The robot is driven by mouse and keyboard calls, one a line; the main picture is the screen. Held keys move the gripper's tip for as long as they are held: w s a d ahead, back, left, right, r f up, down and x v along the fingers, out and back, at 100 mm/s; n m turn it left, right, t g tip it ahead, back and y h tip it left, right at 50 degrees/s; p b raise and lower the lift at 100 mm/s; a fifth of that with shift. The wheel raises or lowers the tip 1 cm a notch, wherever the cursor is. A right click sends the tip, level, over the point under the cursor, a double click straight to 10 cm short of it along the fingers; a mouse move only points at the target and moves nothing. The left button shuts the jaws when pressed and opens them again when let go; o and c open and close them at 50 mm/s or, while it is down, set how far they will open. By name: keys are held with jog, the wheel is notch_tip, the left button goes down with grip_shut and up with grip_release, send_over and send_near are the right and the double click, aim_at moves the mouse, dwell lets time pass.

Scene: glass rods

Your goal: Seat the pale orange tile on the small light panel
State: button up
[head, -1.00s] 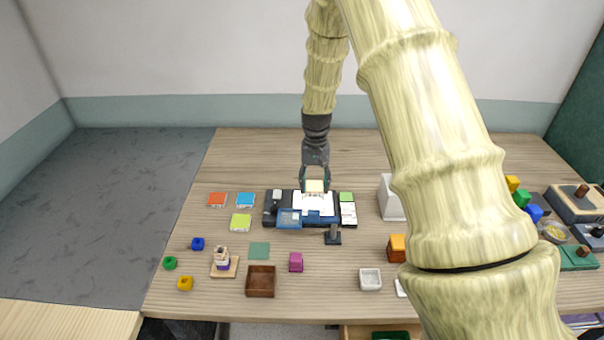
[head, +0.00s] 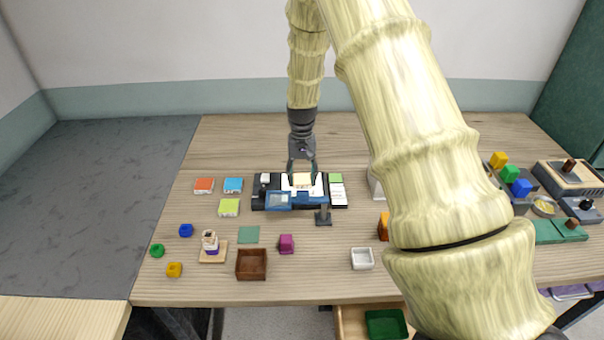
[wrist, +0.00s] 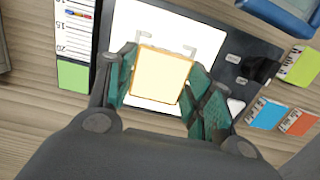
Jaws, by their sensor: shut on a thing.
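The pale orange tile (wrist: 161,75) is between the fingers of my gripper (wrist: 160,88) in the wrist view. It also shows in the head view (head: 302,180). My gripper is shut on the tile by its two sides. The small light panel (wrist: 140,28) is a bright white area on a dark base, under and beyond the tile in the wrist view, with small bracket marks near the tile's far edge. In the head view the panel (head: 289,184) is partly hidden by the tile and fingers. I cannot tell whether the tile touches the panel.
A blue framed part (head: 282,200) stands in front of the panel. Orange (head: 204,185), blue (head: 233,185) and lime (head: 229,207) tiles lie to the left. A green-ended scale card (wrist: 73,72) lies beside the panel. A brown box (head: 251,264) stands nearer the front.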

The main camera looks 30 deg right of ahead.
jog(key=shift+f, duration=0.5)
jog(key=o, duration=1.2)
jog(key=r, duration=0.8)
jog(key=w+r, duration=0.1)
jog(key=r, duration=0.3)
jog(key=shift+w+d, duration=0.1)
jog(key=shift+d, duration=0.3)
